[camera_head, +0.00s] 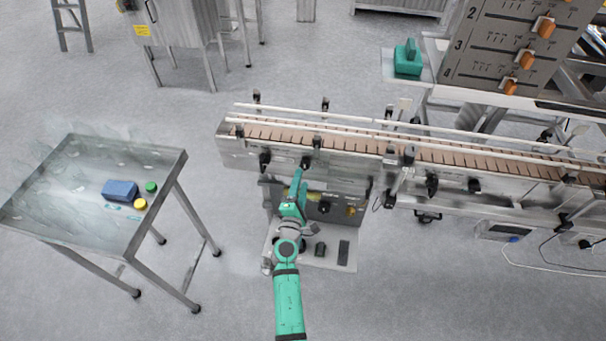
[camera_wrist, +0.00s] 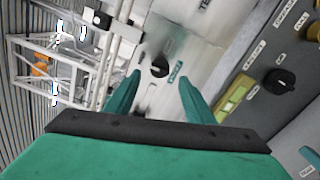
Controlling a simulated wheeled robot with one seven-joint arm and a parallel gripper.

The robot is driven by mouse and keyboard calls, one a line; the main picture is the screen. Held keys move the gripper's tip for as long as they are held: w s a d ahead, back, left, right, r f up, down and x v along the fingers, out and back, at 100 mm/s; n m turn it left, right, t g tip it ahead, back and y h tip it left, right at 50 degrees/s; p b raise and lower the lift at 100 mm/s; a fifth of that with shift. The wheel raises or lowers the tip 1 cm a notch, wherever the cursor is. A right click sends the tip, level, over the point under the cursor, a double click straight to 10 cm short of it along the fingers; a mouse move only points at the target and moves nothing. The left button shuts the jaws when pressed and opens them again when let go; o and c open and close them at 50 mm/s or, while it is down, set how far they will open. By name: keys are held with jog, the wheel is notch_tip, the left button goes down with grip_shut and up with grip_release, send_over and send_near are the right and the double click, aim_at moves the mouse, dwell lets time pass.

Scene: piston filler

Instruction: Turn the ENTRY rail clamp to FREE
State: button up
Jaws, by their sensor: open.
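My gripper (camera_wrist: 160,100) is open and empty, its two teal fingers spread apart in the wrist view. Beyond the fingertips and between them is a black knob (camera_wrist: 159,66) on a pale metal face, with a small teal label (camera_wrist: 175,72) beside it. The label is too small to read, so I cannot tell whether this is the ENTRY clamp or how it is set. In the head view my gripper (camera_head: 299,178) is at the conveyor's near side, close to black rail knobs (camera_head: 306,162) and (camera_head: 265,159). My arm hides part of this area.
A grey control panel (camera_wrist: 255,90) with black knobs is close on the right in the wrist view. The conveyor (camera_head: 350,143) runs right with white guide rails. A steel table (camera_head: 60,205) at left holds a blue object (camera_head: 120,190). Open floor lies between table and conveyor.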

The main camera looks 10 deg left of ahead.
jog(key=s, duration=0.4)
jog(key=shift+s, duration=0.35)
jog(key=s+d+f+m+g, duration=0.1)
jog(key=s+d+f+m, duration=0.15)
jog(key=s, duration=0.55)
jog(key=s+d+f+m+g+y, duration=0.1)
jog(key=s+f+m, duration=0.15)
jog(key=s, duration=0.45)
jog(key=s+d+f+m, duration=0.1)
jog(key=s+m, duration=0.2)
jog(key=s, duration=0.5)
jog(key=s+d+r+m, duration=0.3)
jog(key=s+r+m, duration=0.3)
jog(key=s, duration=0.4)
jog(key=s+d+r+m+h, duration=0.1)
jog(key=s+d+r+m, duration=0.3)
jog(key=s+r+m, duration=0.3)
jog(key=s+r, duration=0.1)
jog(key=s, duration=0.3)
jog(key=shift+s+d+r+g, duration=0.15)
jog(key=shift+d+r+g, duration=0.1)
jog(key=shift+g, duration=0.05)
